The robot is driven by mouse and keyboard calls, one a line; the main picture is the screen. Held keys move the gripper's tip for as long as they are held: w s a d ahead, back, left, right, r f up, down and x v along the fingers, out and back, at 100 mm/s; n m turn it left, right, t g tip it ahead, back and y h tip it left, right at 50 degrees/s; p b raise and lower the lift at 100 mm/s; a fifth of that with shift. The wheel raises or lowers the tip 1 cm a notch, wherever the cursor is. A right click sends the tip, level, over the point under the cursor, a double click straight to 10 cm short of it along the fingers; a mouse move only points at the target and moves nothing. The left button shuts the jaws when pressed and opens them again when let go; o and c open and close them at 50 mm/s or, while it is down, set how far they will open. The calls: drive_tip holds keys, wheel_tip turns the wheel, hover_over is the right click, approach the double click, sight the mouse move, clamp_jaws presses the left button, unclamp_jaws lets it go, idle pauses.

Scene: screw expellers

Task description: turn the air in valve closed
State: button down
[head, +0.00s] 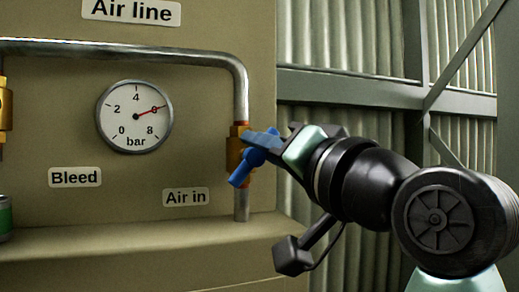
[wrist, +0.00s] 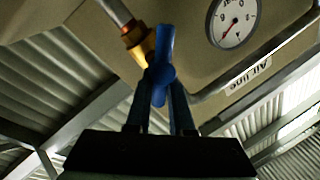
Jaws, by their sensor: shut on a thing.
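The air in valve has a brass body (head: 237,148) on the vertical pipe, right of the "Air in" label (head: 186,197). Its blue handle (head: 240,174) slants down and left from the valve body; part of it is hidden by my gripper. In the wrist view the brass body (wrist: 142,47) and the blue handle (wrist: 162,52) are seen close up. My gripper (head: 262,145) reaches in from the right and is shut on the handle. In the wrist view the two fingers (wrist: 159,98) close in on either side of the handle's near part.
A round pressure gauge (head: 135,117) on the panel has its red needle near 6 bar. The grey pipe (head: 120,50) runs along the top and bends down to the valve. A "Bleed" label (head: 75,177) and part of a yellow fitting (head: 4,103) are at left. A ledge (head: 120,250) juts out below.

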drive_tip(key=m, duration=0.2)
drive_tip(key=m+t, duration=0.1)
drive_tip(key=m+h, duration=0.1)
drive_tip(key=m, duration=0.1)
drive_tip(key=shift+d+f+m, duration=0.15)
drive_tip(key=shift+f+m, duration=0.1)
drive_tip(key=shift+m, duration=0.05)
drive_tip(key=m+h, duration=0.1)
drive_tip(key=m, duration=0.1)
drive_tip(key=m+t, duration=0.1)
drive_tip(key=m, duration=0.1)
drive_tip(key=m+h, duration=0.1)
drive_tip(key=m, duration=0.1)
drive_tip(key=shift+w+d+f+m+t+h+p, duration=0.1)
drive_tip(key=shift+f+m+t+h+p, duration=0.2)
drive_tip(key=shift+m+p, duration=0.1)
drive_tip(key=c, duration=0.8)
unclamp_jaws()
drive_tip(key=shift+f, duration=0.1)
drive_tip(key=b+v, duration=0.6)
drive_tip(key=v, duration=0.7)
